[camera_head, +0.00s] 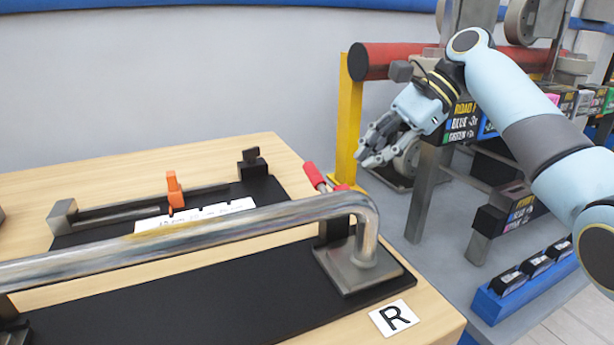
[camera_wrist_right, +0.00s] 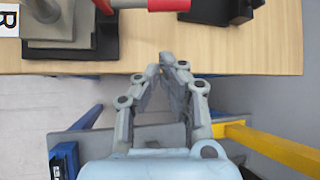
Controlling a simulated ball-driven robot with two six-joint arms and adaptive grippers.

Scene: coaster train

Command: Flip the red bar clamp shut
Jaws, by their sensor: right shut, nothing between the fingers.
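The red bar clamp shows in the head view as a red-gripped handle (camera_head: 314,175) behind the right end of the metal bar (camera_head: 200,230). The handle leans up and to the left. A second, smaller red part sits just right of it, and the bar hides the clamp's lower portion. Red clamp parts also show at the top edge of the right wrist view (camera_wrist_right: 168,5). My right gripper (camera_head: 367,160) is to the right of the clamp and apart from it, past the table edge. Its fingertips meet in the wrist view (camera_wrist_right: 167,62), with nothing between them. My left gripper is out of view.
The wooden table (camera_head: 440,315) carries a black base plate, an "R" label (camera_head: 393,318) and a slider track with an orange lever (camera_head: 175,190). A yellow post (camera_head: 347,120) and a red roller (camera_head: 395,60) stand close to my right gripper. A blue tray (camera_head: 520,285) lies at right.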

